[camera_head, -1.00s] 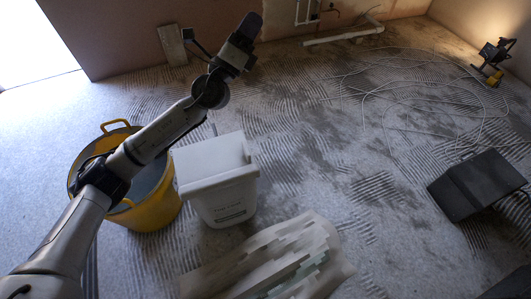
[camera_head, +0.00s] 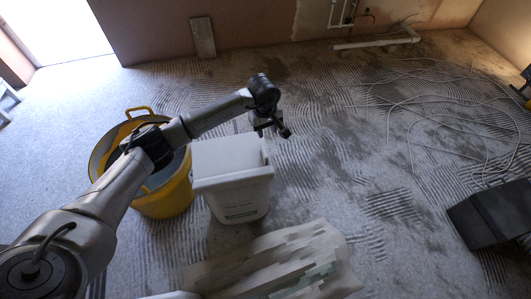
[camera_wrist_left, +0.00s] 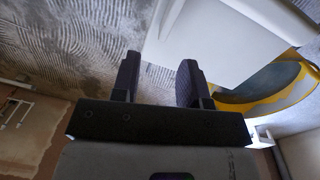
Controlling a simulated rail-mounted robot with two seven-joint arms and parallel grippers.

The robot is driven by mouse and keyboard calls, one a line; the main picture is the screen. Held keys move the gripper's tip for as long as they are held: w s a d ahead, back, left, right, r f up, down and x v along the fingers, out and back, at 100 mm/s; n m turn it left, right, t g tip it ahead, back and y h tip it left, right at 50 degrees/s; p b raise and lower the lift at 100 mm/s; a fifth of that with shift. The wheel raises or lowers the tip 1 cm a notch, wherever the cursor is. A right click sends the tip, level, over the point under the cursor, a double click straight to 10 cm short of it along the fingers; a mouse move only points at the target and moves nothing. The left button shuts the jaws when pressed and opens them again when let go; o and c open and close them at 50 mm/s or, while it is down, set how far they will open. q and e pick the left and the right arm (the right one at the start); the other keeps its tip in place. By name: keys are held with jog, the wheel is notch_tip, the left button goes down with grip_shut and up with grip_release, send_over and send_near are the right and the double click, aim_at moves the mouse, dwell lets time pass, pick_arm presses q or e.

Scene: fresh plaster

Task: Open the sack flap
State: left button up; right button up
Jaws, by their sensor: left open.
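The sack (camera_head: 275,262) is a pale, creased bag with blurred printing and a greenish patch. It lies on the floor at the bottom middle of the head view, partly cut off; I cannot make out its flap. My left gripper (camera_head: 284,132) is above and just right of the white lidded bucket, well beyond the sack and apart from it. In the left wrist view its two dark fingers (camera_wrist_left: 159,78) are apart with nothing between them. My right gripper is in neither current view.
The white lidded bucket (camera_head: 238,205) stands just beyond the sack. A yellow tub (camera_head: 171,200) is left of it, under my left arm. A black case (camera_head: 490,215) stands at right. Loose cable (camera_head: 430,105) lies on the ridged floor.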

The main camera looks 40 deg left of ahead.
aim_at(264, 149)
pick_arm(q)
jog(key=f+b, duration=0.1)
jog(key=f, duration=0.3)
jog(key=f+m+b, duration=0.1)
jog(key=f+b, duration=0.1)
jog(key=f, duration=0.3)
jog(key=f+m+b, duration=0.1)
jog(key=f, duration=0.3)
jog(key=shift+s+a+f+g+b, duration=0.15)
jog(key=shift+s+f+g+b, duration=0.15)
jog(key=shift+s+f+b, duration=0.1)
jog(key=shift+c, duration=0.4)
grip_shut()
